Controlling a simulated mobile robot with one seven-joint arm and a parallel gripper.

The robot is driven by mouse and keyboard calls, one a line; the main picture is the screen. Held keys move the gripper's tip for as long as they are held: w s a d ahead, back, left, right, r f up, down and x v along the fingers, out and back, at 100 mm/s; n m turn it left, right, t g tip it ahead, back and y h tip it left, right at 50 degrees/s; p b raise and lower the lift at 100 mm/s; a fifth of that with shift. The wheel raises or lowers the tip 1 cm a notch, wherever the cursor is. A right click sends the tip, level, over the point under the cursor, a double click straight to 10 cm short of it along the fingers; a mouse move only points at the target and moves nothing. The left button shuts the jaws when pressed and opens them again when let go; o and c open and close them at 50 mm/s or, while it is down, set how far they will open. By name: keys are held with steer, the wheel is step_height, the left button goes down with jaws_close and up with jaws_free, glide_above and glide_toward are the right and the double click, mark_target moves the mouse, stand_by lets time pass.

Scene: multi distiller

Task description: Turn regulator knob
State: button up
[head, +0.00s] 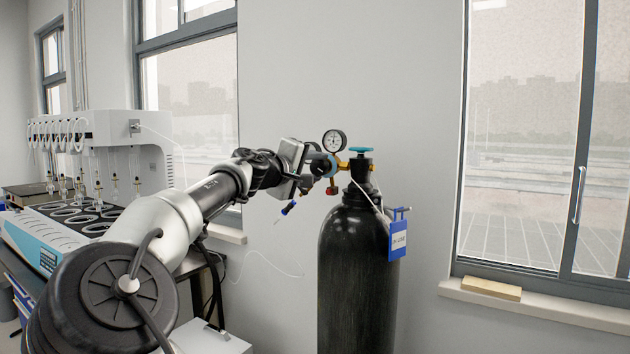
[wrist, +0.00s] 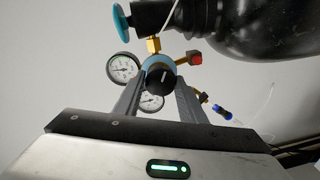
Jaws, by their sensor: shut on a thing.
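The regulator (head: 328,168) sits on top of a black gas cylinder (head: 357,280), with round gauges and brass fittings. In the wrist view its black regulator knob (wrist: 160,79) with a pale line mark is between my two gripper fingers. My gripper (wrist: 157,90) is shut on the knob, one finger on each side. In the head view my gripper (head: 309,170) reaches the regulator from the left, and the knob is hidden behind it. A gauge (wrist: 123,68) shows left of the knob in the wrist view, and a second one (wrist: 152,103) shows below it.
A teal valve handwheel (head: 361,149) tops the cylinder. A blue tag (head: 398,238) hangs at its right. A blue-tipped hose fitting (head: 288,208) hangs below my gripper. The multi distiller (head: 85,215) stands on a bench at left. A window (head: 530,140) is at right.

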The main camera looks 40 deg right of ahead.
steer(key=shift+f+m+b, duration=0.1)
steer(key=shift+m+b, duration=1.25)
steer(key=shift+m, duration=0.25)
steer(key=o, duration=1.1)
steer(key=shift+c, duration=0.2)
steer(key=v, duration=1.7)
steer(key=shift+s, duration=0.3)
steer(key=shift+a, duration=0.1)
